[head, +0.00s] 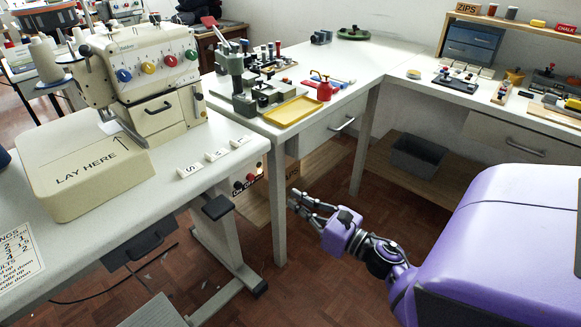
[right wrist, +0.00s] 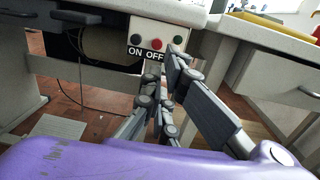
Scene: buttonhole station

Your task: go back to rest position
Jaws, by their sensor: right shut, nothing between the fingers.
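My right gripper (head: 300,202) is in the middle of the head view, at the end of my purple arm. It hangs in free air over the floor, in front of the gap between the sewing table and the back bench. Its grey fingers are shut and empty. The right wrist view shows the fingers (right wrist: 160,88) close up, pointing toward the ON/OFF switch box (right wrist: 150,38) and apart from it as far as I can tell. My left gripper is not in view.
The sewing table (head: 185,205) carries a buttonhole machine (head: 140,65) and a "LAY HERE" block (head: 85,170). A green press (head: 235,80), a yellow tray (head: 292,111) and a red oil can (head: 324,90) stand on the bench behind. A grey bin (head: 418,155) sits on a low shelf. The red-brown floor (head: 325,285) around the gripper is clear.

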